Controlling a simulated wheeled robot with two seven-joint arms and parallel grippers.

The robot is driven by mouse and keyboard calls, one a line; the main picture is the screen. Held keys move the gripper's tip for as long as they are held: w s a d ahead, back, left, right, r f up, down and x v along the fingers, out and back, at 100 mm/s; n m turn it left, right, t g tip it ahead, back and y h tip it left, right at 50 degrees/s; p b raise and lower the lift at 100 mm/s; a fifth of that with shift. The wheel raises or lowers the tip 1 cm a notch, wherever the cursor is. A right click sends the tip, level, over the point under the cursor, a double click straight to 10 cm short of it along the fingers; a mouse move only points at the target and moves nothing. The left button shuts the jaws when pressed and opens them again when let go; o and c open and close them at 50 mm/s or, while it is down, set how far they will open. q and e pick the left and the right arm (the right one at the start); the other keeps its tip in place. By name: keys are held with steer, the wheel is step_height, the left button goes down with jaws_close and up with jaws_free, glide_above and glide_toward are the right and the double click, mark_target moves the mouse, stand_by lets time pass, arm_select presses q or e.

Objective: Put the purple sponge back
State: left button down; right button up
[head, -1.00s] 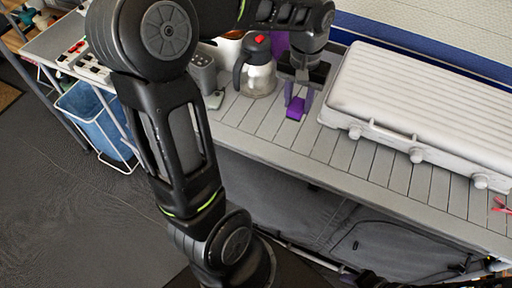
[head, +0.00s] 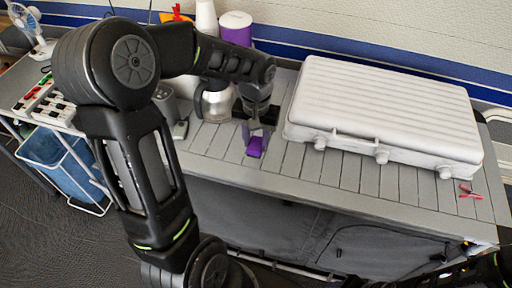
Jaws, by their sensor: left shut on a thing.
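The purple sponge (head: 255,147) is between the fingers of my left gripper (head: 254,138), over the grey slatted counter (head: 225,150). My left gripper points down and is shut on the sponge. I cannot tell whether the sponge touches the counter. My left arm covers much of the left side of the head view. Part of my right arm shows at the lower right, but its gripper cannot be seen.
A white ribbed case (head: 385,110) stands just right of the gripper. A steel jug (head: 216,105) stands close on its left. A red item (head: 470,192) lies at the counter's right. Slats in front of the case are clear.

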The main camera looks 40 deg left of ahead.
mark_target(256, 144)
arm_select(q)
steer(key=shift+f, duration=0.1)
steer(key=shift+f, duration=1.75)
steer(key=shift+f, duration=0.2)
steer(key=c, duration=0.9)
jaws_free()
steer(key=shift+c, duration=0.2)
steer(key=shift+r, duration=0.1)
step_height(256, 144, up, 12)
steer(key=shift+r, duration=0.15)
